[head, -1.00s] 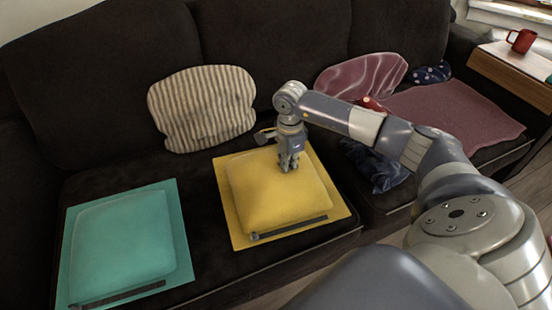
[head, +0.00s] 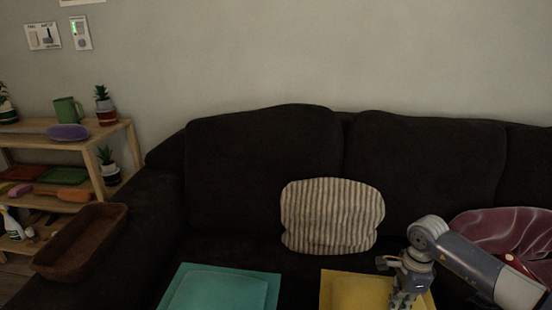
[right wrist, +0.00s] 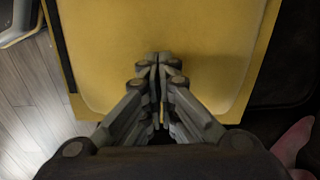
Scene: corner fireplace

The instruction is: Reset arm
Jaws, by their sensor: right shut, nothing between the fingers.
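My right gripper (head: 402,299) hangs pointing down over the yellow cushion (head: 358,291) on the dark sofa. In the right wrist view the right gripper (right wrist: 155,62) has its fingers together with nothing between them, above the yellow cushion (right wrist: 200,45). I cannot tell whether the fingertips touch the cushion. The right arm comes in from the right side of the head view. My left gripper is not in view.
A teal cushion (head: 220,292) lies left of the yellow one. A striped pillow (head: 332,216) leans on the sofa back (head: 265,165). A pink pillow (head: 505,236) is at right. A brown tray (head: 82,243) rests on the sofa arm, beside a wooden shelf (head: 128,150) with plants and brushes.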

